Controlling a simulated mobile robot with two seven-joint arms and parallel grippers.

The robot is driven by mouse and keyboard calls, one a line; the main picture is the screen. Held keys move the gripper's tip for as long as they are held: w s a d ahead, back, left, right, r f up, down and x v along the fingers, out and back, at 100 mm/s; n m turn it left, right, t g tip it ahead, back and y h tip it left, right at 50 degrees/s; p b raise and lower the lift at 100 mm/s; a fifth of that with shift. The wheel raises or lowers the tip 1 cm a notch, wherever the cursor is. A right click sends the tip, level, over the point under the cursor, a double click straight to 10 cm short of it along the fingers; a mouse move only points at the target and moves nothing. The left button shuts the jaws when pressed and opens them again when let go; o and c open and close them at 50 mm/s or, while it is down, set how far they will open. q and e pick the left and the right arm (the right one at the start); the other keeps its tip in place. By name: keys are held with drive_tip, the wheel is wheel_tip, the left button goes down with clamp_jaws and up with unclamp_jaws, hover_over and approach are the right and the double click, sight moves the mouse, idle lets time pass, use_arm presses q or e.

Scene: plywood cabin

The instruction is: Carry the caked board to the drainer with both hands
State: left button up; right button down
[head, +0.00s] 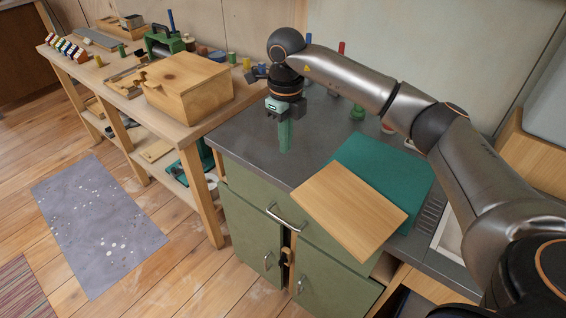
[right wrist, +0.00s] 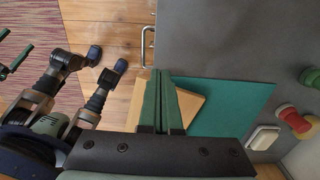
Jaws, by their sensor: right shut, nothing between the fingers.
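A plain light-wood board (head: 350,209) lies tilted across a flat teal sheet (head: 390,171) on the dark grey counter. Its near corner sticks out past the counter's front edge. I cannot make out any caking on it. In the right wrist view the board (right wrist: 188,106) is partly hidden behind my fingers, with the teal sheet (right wrist: 238,105) beside it. My right gripper (head: 284,136) is shut and empty, above the counter to the left of the board and apart from it. Its green fingers (right wrist: 161,103) are together. I cannot clearly identify the drainer.
A grooved strip (head: 429,216) and a pale-rimmed basin (head: 446,236) lie right of the board, partly behind my right arm. A wooden box (head: 188,88) stands on the workbench at left. Green cabinet doors (head: 250,235) with metal handles front the counter. The counter's left part is clear.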

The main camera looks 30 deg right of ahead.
sight(305, 183)
wheel_tip(305, 183, down, 9)
drive_tip(key=shift+d+r, duration=0.1)
drive_tip(key=s, duration=0.1)
drive_tip(key=s+d+p, duration=0.1)
drive_tip(key=shift+s, duration=0.3)
use_arm(q)
drive_tip(key=shift+w+r+p, duration=0.15)
drive_tip(key=shift+r+p, duration=0.15)
drive_tip(key=shift+r, duration=0.6)
use_arm(e)
drive_tip(key=shift+s+d, duration=0.2)
drive_tip(key=shift+s, duration=0.4)
use_arm(q)
drive_tip(key=shift+d, duration=0.1)
use_arm(e)
drive_tip(key=shift+f, duration=0.2)
drive_tip(key=shift+s+d, duration=0.2)
drive_tip(key=shift+s, duration=0.25)
drive_tip(key=shift+s+d, duration=0.15)
drive_tip(key=shift+s, duration=0.25)
use_arm(q)
drive_tip(key=shift+s+d+f, duration=0.15)
drive_tip(key=shift+s, duration=0.3)
drive_tip(key=shift+s+d+f, duration=0.1)
drive_tip(key=shift+s, duration=0.35)
use_arm(e)
drive_tip(key=shift+w, duration=0.15)
